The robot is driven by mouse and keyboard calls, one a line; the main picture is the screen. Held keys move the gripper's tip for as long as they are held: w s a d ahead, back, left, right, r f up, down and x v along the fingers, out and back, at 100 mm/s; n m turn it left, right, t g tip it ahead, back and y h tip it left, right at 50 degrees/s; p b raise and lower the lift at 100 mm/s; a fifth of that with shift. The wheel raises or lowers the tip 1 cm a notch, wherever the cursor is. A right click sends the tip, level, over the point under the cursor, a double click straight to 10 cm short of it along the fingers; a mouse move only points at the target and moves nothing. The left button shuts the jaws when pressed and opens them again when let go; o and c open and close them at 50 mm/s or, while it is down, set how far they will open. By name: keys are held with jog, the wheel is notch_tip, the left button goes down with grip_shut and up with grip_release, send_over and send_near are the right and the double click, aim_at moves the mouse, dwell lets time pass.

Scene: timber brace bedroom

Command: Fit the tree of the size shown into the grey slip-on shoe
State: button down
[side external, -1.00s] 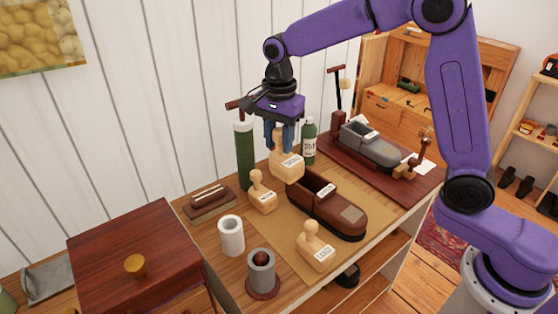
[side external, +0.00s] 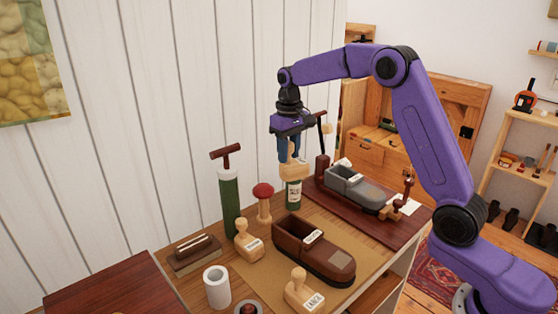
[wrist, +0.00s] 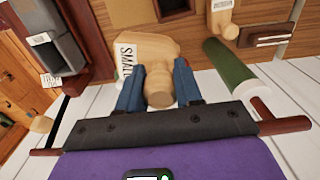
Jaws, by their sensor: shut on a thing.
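My gripper (side external: 291,155) is shut on a pale wooden shoe tree (side external: 293,170), held upright in the air in front of the green bottle. In the wrist view the fingers (wrist: 157,78) grip its knob, and its label (wrist: 125,55) reads SMALL. The grey slip-on shoe (side external: 352,187) sits on a dark red board (side external: 325,192), right of the held tree and apart from it. A white tag lies at the shoe's opening and a white card (side external: 404,205) beside it; their writing is unreadable. The shoe also shows in the wrist view (wrist: 64,48). A tree labelled LARGE (side external: 302,291) and another tree (side external: 247,241) stand on the table.
A brown shoe (side external: 330,262) with a tag sits mid-table. A green bottle (side external: 294,194), red mushroom-shaped tool (side external: 263,200), green cylinder with T-handle (side external: 229,205), brush (side external: 195,253) and white cup (side external: 217,287) stand around. Dark posts rise at the board's ends.

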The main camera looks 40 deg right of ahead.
jog(key=d+n, duration=2.1)
jog(key=d, duration=0.8)
jog(key=shift+f, duration=7.9)
jog(key=c, duration=0.7)
grip_release()
jog(key=shift+o, duration=0.2)
